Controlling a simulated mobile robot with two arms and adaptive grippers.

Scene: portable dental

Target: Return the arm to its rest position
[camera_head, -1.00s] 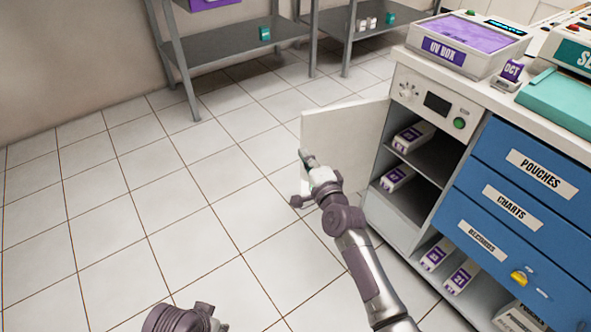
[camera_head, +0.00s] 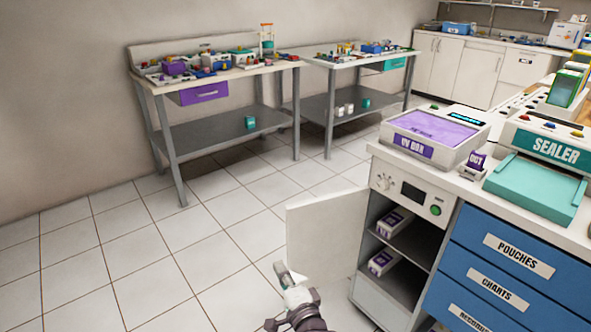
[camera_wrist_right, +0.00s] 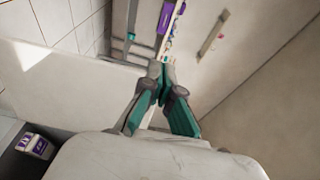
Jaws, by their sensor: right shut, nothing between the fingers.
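My right gripper (camera_head: 285,273) shows at the bottom of the head view, in front of the open white cabinet door (camera_head: 325,235). In the right wrist view its two fingers (camera_wrist_right: 162,72) meet at the tips, shut with nothing between them. The white door panel (camera_wrist_right: 70,85) is on the left in that view. Most of my right arm is below the frame. My left gripper is in neither current view.
The open cabinet (camera_head: 385,295) holds purple-and-white boxes (camera_head: 394,222) on its shelves. A counter with a UV box (camera_head: 435,135) and a sealer (camera_head: 545,170) stands above blue drawers (camera_head: 505,255). Two metal tables (camera_head: 215,130) stand at the back. The tiled floor (camera_head: 150,260) at left is clear.

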